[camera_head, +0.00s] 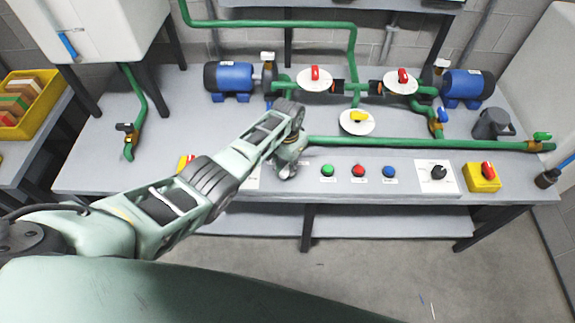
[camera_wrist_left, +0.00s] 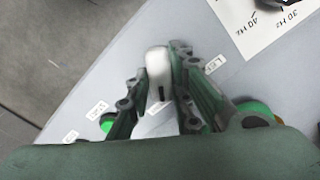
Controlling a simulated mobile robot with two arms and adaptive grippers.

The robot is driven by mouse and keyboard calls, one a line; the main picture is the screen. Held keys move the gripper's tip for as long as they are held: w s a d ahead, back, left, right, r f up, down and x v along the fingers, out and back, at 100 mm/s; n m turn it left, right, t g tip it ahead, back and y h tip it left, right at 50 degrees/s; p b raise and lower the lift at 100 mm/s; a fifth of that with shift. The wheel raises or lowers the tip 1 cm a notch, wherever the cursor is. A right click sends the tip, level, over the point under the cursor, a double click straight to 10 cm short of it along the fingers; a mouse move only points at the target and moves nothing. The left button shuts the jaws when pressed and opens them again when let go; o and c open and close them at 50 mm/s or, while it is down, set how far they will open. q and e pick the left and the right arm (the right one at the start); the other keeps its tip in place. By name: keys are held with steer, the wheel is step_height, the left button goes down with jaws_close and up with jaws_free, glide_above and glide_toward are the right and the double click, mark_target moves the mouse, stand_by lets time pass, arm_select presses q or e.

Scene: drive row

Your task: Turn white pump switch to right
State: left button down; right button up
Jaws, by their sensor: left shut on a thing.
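The white pump switch (camera_wrist_left: 158,68) shows in the left wrist view as a small white knob with a dark mark on its side. My left gripper (camera_wrist_left: 160,85) is shut on it, with one finger on each side. A label reading LEFT (camera_wrist_left: 214,65) lies on the panel to the right of the switch in that view. In the head view my left gripper (camera_head: 288,168) reaches down to the front control panel, left of the green button (camera_head: 327,170). It hides the switch there. My right gripper is not in view.
Red (camera_head: 358,171) and blue (camera_head: 389,172) buttons, a black dial (camera_head: 438,172) and a yellow box with a red knob (camera_head: 484,178) line the panel to the right. A green pipe (camera_head: 430,145) runs behind. Blue pumps (camera_head: 236,77) stand farther back.

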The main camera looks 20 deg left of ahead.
mark_target(288, 168)
arm_select(q)
steer(key=shift+w+m, duration=0.1)
steer(key=shift+m, duration=0.7)
steer(key=c, duration=1.6)
jaws_free()
steer(key=shift+o, duration=0.2)
step_height(288, 168, up, 12)
